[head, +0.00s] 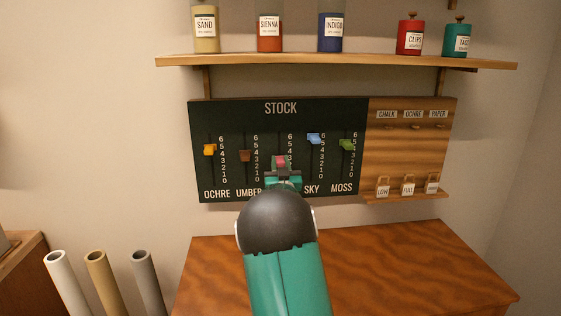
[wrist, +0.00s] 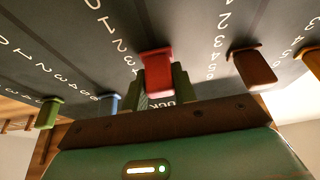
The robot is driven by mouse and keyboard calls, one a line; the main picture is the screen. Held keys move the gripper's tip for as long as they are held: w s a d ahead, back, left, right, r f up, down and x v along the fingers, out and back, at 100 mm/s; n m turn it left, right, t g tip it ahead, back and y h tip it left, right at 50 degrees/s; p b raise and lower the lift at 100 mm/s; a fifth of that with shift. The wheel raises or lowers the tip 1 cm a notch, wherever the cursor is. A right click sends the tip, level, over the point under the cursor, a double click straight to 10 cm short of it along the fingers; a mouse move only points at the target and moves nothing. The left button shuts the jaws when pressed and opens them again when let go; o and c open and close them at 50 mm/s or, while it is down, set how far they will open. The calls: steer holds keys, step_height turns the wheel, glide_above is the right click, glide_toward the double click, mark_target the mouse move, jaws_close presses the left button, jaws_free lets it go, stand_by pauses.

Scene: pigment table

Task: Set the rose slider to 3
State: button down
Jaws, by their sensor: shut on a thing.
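The rose slider (head: 280,160) is a red knob on the dark STOCK board (head: 235,118), between the umber and sky sliders. In the head view it stands around the 3 to 4 marks; the exact mark is hard to read. My gripper (head: 283,178) is at the board and covers the ROSE label and low numbers. In the wrist view, which is upside down, the red knob (wrist: 158,72) sits between my green fingers, shut on it. There its near edge is around the 3 of the number column to its left.
The brown umber slider (head: 245,156) and blue sky slider (head: 314,138) flank the rose one. The ochre (head: 210,150) and green moss (head: 347,145) sliders are farther out. A shelf (head: 340,61) with jars runs above; a wooden desk (head: 420,262) lies below.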

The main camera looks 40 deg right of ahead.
steer(key=c, duration=1.1)
jaws_free()
steer(key=v, duration=1.4)
steer(key=shift+r, duration=0.1)
